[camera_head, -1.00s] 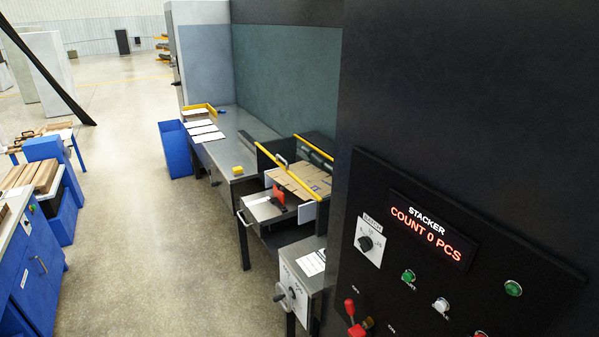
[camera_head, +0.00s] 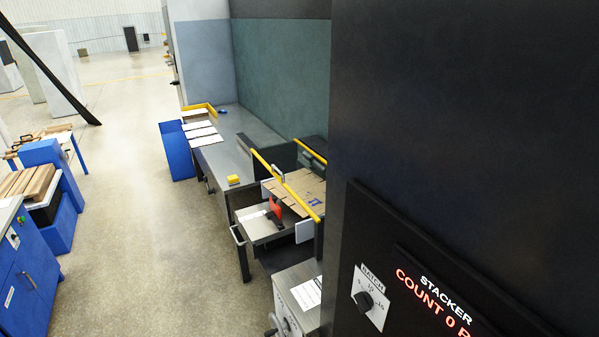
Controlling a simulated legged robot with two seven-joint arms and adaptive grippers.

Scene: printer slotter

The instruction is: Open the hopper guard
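The hopper at the machine holds a stack of brown cardboard blanks (camera_head: 297,190). A yellow bar (camera_head: 290,188) with a small grey handle (camera_head: 278,173) runs slantwise across the front of the blanks and looks like the hopper guard. It looks lowered across the hopper, though its exact position is hard to tell at this size. A second yellow bar (camera_head: 313,151) shows behind. A red part (camera_head: 275,207) sits at the hopper's front. Neither of my grippers is in view.
A dark stacker panel (camera_head: 425,290) with a batch knob (camera_head: 371,302) stands close on the right. A steel table (camera_head: 235,150) lies beyond the hopper. A blue bin (camera_head: 176,150) stands on the floor. Blue cabinets (camera_head: 30,262) line the left. The aisle floor (camera_head: 150,240) between is clear.

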